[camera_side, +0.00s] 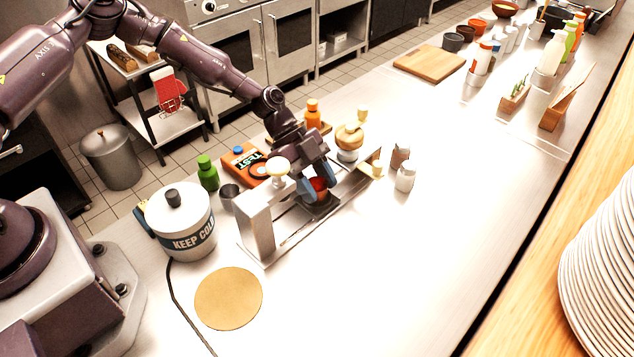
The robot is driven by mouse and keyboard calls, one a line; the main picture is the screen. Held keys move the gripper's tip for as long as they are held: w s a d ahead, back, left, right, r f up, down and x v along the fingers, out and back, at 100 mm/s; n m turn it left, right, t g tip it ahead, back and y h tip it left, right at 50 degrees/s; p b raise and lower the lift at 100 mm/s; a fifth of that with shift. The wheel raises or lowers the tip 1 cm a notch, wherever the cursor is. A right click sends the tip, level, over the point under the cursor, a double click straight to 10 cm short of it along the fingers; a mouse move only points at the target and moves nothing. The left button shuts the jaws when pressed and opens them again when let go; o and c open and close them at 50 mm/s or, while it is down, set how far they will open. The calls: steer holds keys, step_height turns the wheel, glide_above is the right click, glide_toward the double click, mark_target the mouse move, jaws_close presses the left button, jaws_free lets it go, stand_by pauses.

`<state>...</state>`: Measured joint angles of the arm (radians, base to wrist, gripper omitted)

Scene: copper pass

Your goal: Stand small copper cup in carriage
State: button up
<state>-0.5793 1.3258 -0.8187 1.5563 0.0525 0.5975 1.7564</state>
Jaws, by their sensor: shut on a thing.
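My gripper (316,181) points down over the middle of a metal rail frame. It is shut on the small copper cup (319,188), which shows as a reddish-orange patch between the fingers. The cup is low, at a dark square carriage (321,208) on the rails. The fingers hide much of the cup, and I cannot tell whether its base touches the carriage.
The rail frame has an upright end block (257,228) with a pale knob (278,168). A white pot (181,222), green bottle (208,174), dark cup (229,197) and orange-black box (245,163) stand left. Small white shakers (404,179) stand right.

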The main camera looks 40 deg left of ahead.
steer(key=shift+f, duration=0.2)
steer(key=o, duration=1)
steer(key=shift+r, duration=0.1)
steer(key=v, duration=1.2)
steer(key=s+a+r+n+t+y, duration=0.1)
steer(key=s+r+n+t+y, duration=0.1)
steer(key=s+r+n, duration=0.4)
steer(key=s+a+r+n+t+y, duration=0.1)
steer(key=s+r+n+y, duration=0.3)
steer(key=s+r, duration=0.5)
steer(key=s+a+r+n+t+y, duration=0.1)
steer(key=s+r+n+t+y, duration=0.1)
steer(key=s+r+n, duration=0.6)
steer(key=shift+s+r+t+y, duration=0.15)
steer(key=shift+s+y, duration=0.1)
steer(key=shift+s, duration=0.25)
steer(key=shift+s+r+t+y, duration=0.15)
steer(key=shift+s+y, duration=0.1)
steer(key=shift+s, duration=0.2)
